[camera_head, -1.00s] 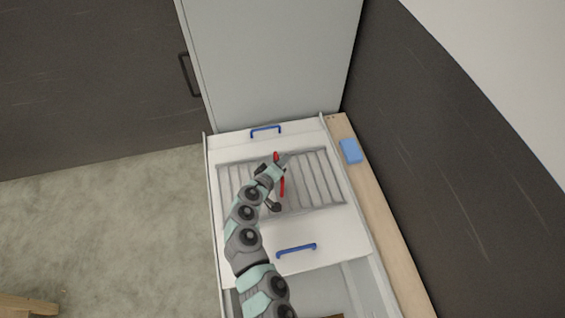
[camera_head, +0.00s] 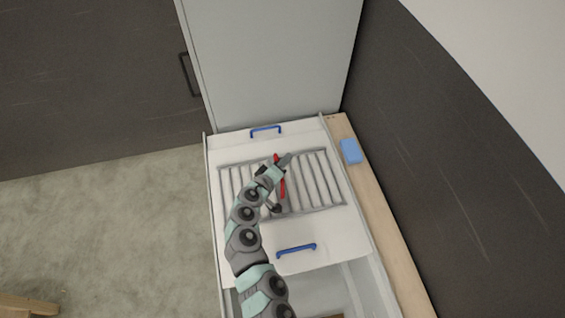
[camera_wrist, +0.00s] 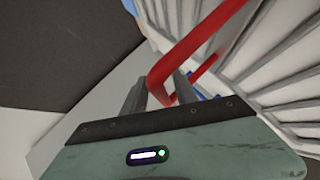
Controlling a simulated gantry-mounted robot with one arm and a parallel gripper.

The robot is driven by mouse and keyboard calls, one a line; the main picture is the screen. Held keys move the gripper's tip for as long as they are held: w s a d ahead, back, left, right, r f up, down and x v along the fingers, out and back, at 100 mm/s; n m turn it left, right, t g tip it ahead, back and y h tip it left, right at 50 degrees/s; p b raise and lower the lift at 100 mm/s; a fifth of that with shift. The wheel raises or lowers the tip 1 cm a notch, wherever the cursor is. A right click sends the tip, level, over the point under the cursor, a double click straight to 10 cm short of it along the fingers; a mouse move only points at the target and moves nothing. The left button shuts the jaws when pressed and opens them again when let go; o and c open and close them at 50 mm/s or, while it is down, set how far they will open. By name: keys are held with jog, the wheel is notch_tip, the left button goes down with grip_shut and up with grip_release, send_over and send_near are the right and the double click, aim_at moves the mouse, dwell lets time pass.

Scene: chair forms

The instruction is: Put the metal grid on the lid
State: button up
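The metal grid (camera_head: 314,181), a grey slatted rack, lies over the white lid (camera_head: 330,246) and looks flat on it. Its red handle (camera_head: 282,189) rises near the middle, partly hidden by my arm. The lid has blue handles at its far side (camera_head: 266,130) and near side (camera_head: 296,250). My gripper (camera_head: 279,165) is at the red handle above the grid. In the wrist view, the red handle (camera_wrist: 207,37) runs between my two fingers (camera_wrist: 161,86), which appear shut on it. The grid's slats (camera_wrist: 290,55) fill the right side there.
A blue block (camera_head: 351,151) sits on the wooden ledge (camera_head: 372,205) along the right. A grey cabinet (camera_head: 270,60) stands behind the lid. An open cavity (camera_head: 345,285) lies in front of the lid.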

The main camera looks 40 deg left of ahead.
jog(key=b+v, duration=0.2)
jog(key=v, duration=1)
jog(key=shift+d, duration=0.1)
